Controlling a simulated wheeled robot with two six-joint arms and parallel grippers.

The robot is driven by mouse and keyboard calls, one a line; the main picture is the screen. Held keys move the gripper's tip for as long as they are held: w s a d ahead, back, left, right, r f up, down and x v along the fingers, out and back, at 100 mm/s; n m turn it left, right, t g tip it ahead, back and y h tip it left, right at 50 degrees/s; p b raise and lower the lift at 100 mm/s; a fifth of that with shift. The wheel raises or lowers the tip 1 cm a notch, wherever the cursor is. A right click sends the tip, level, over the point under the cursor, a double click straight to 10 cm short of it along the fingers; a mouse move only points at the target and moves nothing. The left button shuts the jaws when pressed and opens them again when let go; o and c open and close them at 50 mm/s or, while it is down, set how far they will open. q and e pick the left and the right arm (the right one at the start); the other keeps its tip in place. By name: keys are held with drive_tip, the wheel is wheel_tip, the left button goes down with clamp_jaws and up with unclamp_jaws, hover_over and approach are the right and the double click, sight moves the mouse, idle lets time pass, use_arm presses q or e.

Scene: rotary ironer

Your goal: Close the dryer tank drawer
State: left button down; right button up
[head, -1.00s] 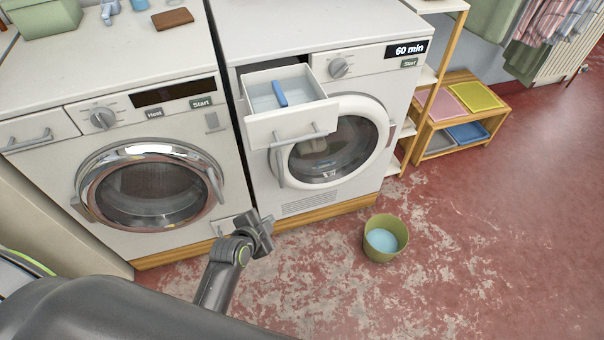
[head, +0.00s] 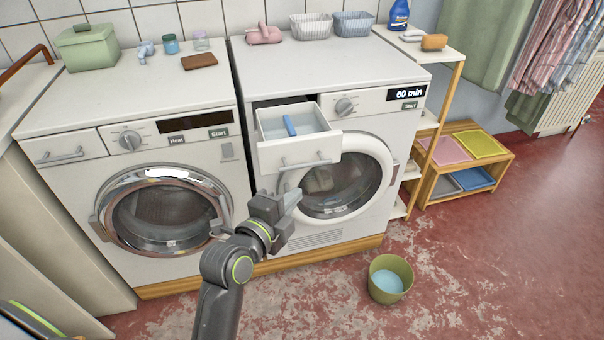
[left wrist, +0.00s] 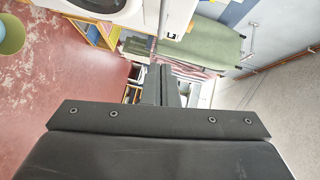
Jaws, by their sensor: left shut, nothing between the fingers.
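The dryer tank drawer (head: 299,152) is pulled out of the top left of the right-hand machine (head: 383,92), which shows "60 min". It has a bar handle on its white front. Inside is water with a blue piece (head: 289,125) in it. My left gripper (head: 290,196) is shut and empty, in front of the machine and below the drawer front in the picture; I cannot tell if it touches anything. My right gripper is not in view.
A washer (head: 70,120) with a closed round door stands on the left. A green bucket (head: 390,290) of water is on the red floor at the right front. A wooden shelf (head: 455,90) and a bench with trays (head: 425,198) stand right of the dryer.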

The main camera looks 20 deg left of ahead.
use_arm(q)
drive_tip(key=w+a+f+p, duration=0.1)
drive_tip(key=w, duration=0.8)
drive_tip(key=shift+f, duration=0.35)
drive_tip(key=shift+w, duration=0.1)
